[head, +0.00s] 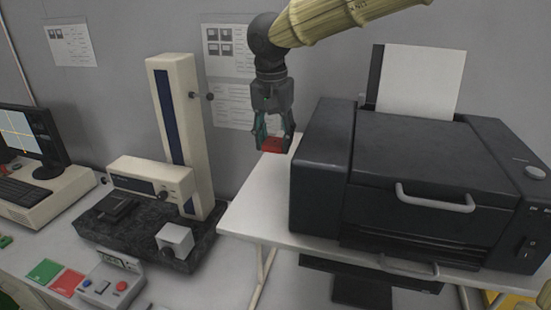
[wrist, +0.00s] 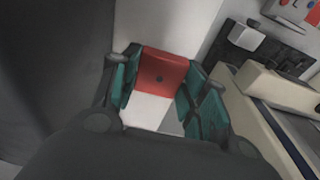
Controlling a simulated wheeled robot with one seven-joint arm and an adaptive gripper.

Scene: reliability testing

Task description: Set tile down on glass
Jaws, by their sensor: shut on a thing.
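My gripper (head: 272,140) is shut on a red tile (head: 276,146), held in the air just left of the black machine and above the white table. In the wrist view the red tile (wrist: 162,72) sits between the teal finger pads, with a small dark dot on its face. The black machine (head: 430,150) looks like a printer or scanner, with its lid down, a pale handle on the front and a white sheet standing at its back. No glass surface is visible in either view.
The white table (head: 262,205) has a bare strip left of the machine. Further left stand a tall cream column instrument (head: 180,130) on a dark stone base (head: 120,235), a computer (head: 30,150), a button box (head: 108,285), and flat green (head: 44,271) and red (head: 67,282) squares.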

